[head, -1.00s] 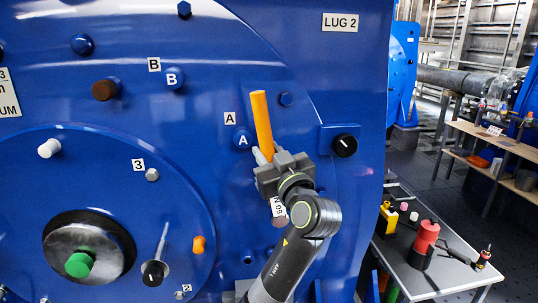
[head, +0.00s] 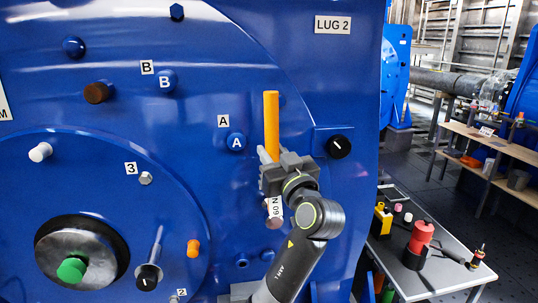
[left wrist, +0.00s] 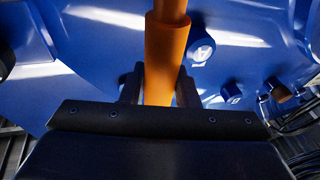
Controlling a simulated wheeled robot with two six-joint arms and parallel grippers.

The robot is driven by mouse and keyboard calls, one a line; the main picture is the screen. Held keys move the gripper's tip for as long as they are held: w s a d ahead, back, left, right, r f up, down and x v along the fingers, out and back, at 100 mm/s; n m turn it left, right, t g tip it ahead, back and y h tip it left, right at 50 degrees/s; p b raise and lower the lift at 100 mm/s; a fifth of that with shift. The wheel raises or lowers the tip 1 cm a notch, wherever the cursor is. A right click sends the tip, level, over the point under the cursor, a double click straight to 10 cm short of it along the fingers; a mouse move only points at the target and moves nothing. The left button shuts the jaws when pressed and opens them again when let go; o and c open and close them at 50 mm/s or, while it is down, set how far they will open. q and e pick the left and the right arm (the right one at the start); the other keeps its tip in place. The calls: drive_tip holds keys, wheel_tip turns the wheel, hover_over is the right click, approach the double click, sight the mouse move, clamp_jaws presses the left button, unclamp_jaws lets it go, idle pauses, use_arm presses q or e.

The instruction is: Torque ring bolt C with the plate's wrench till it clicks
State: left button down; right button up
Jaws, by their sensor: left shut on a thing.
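My left gripper (head: 270,158) is shut on the wrench (head: 271,120), which has an orange handle. The handle stands nearly upright above the jaws, in front of the blue motor face. In the left wrist view the orange handle (left wrist: 165,55) runs between the two dark fingers (left wrist: 158,85). Bolt A (head: 237,141) is just left of the wrench, and bolt B (head: 166,82) is further up left. I see no label C. My right gripper is not in view.
A black knob (head: 340,146) sits on a blue block to the right of the wrench. Several pegs and knobs stick out of the round cover at left. A grey table (head: 430,281) at lower right holds a red part (head: 419,238) and small items.

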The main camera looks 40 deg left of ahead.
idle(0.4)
use_arm(q)
drive_tip(key=shift+w+d+m+t, duration=0.4)
drive_tip(key=shift+w+d+m, duration=0.5)
drive_tip(key=shift+m, duration=0.2)
drive_tip(key=shift+w, duration=0.1)
drive_tip(key=shift+w+d+f+m+t+b, duration=0.2)
drive_tip(key=shift+w+d+m+t+b, duration=0.25)
drive_tip(key=shift+w+d+m, duration=0.4)
drive_tip(key=shift+a+m, duration=0.1)
drive_tip(key=shift+m, duration=0.15)
drive_tip(key=shift+w+d+f+m+t+b, duration=0.15)
drive_tip(key=shift+w+d+f+m+t, duration=0.15)
drive_tip(key=shift+w+m, duration=0.2)
drive_tip(key=shift+w+d+f+m+t+b, duration=0.1)
drive_tip(key=shift+w+d+m+t+b, duration=0.05)
drive_tip(key=shift+w+d+m, duration=0.3)
drive_tip(key=shift+s+a, duration=0.1)
drive_tip(key=shift+s, duration=0.05)
